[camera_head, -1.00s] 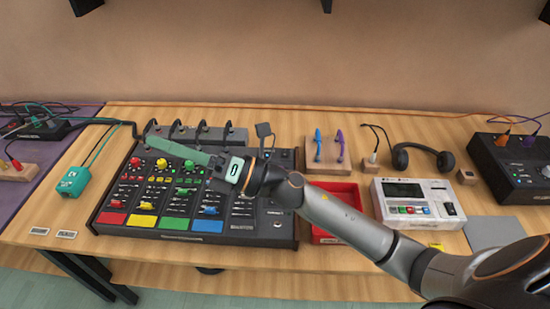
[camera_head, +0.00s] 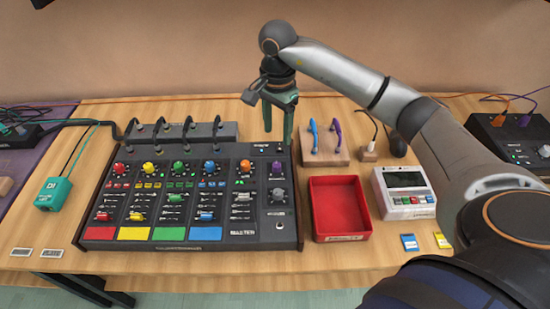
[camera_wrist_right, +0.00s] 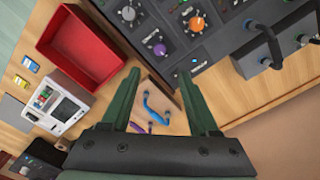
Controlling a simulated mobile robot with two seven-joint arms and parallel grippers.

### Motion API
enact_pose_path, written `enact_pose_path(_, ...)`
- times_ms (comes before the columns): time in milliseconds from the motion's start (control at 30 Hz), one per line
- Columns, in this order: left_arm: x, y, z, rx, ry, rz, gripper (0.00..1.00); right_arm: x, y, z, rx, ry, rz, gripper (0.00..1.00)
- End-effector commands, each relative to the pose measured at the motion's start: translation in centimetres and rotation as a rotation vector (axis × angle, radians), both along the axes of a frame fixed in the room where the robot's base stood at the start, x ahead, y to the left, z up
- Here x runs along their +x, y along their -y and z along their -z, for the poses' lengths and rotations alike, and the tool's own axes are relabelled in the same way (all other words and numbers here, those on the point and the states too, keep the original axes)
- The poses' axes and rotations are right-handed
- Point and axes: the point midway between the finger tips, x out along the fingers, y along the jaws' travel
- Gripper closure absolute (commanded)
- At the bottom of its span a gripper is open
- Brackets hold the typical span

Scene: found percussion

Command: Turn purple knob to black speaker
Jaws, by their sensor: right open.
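The purple knob (camera_head: 277,167) sits at the top right of the black mixer (camera_head: 228,235), above a larger grey knob (camera_head: 278,195). In the right wrist view the purple knob (camera_wrist_right: 159,49) shows just beyond the fingertips. My right gripper (camera_head: 277,137) points down behind the mixer's back right corner, its green fingers apart and empty. It also shows in the right wrist view (camera_wrist_right: 160,76), clear of the knob. A black speaker mark by the knob is too small to make out. My left gripper is not in view.
Blue and purple cables (camera_head: 327,135) stand on a wooden block right of my gripper. A red tray (camera_head: 340,236) and a white device (camera_head: 404,194) lie right of the mixer. A dark box with cables (camera_head: 190,133) stands behind the mixer.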

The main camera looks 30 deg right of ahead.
Motion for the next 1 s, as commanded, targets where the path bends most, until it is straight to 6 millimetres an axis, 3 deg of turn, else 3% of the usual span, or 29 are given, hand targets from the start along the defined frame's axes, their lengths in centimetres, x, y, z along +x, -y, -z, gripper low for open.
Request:
enact_pose_path(500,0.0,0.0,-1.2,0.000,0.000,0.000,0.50,-0.1,-0.2,9.7,0.005,-0.004,-0.001,0.39)
enact_pose_path(700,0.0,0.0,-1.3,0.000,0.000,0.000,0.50,-0.1,-0.2,11.3,0.005,0.000,-0.001,0.39)
enact_pose_path(1000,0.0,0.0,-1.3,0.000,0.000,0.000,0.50,-0.1,-0.2,11.5,0.005,0.000,-0.001,0.39)
